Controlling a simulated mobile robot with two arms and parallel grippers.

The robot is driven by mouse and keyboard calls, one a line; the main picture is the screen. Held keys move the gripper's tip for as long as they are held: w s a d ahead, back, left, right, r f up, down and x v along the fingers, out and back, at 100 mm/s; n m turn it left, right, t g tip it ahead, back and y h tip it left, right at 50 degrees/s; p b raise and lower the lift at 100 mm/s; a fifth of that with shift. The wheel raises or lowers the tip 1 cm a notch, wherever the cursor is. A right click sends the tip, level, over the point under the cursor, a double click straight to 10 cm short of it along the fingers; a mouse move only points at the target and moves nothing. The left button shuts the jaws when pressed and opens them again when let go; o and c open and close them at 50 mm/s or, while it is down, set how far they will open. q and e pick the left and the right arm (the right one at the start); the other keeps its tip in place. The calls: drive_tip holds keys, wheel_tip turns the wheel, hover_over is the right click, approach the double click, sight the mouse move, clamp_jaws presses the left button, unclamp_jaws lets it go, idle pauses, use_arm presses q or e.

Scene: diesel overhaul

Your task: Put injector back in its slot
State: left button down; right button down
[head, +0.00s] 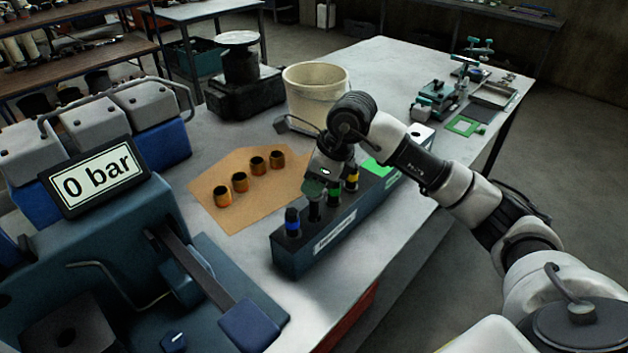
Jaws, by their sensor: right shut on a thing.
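A long dark rack (352,228) with a white label stands on the grey bench. An injector with a blue band (292,222) stands upright at its near end. Injectors with a green band (334,195) and a yellow band (352,179) stand farther along. My right gripper (315,192) points down over the rack, between the blue and green ones. It is shut on a dark injector (315,211), held upright. The injector's lower end meets the rack top in this view; I cannot tell how deep it sits. My left gripper is out of view.
Several orange-brown cups (239,182) stand on a tan mat (262,207) left of the rack. A cream bucket (315,100) stands behind. A blue test machine with a "0 bar" display (98,178) fills the left front. The bench's right edge runs close to the rack.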

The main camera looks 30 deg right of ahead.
sight(314, 203)
drive_tip(key=shift+f, duration=0.1)
drive_tip(key=shift+f+b, duration=1.6)
drive_tip(key=shift+b, duration=0.05)
drive_tip(key=shift+f, duration=0.1)
drive_tip(key=shift+f+b, duration=1.2)
drive_tip(key=shift+b, duration=0.1)
idle(0.3)
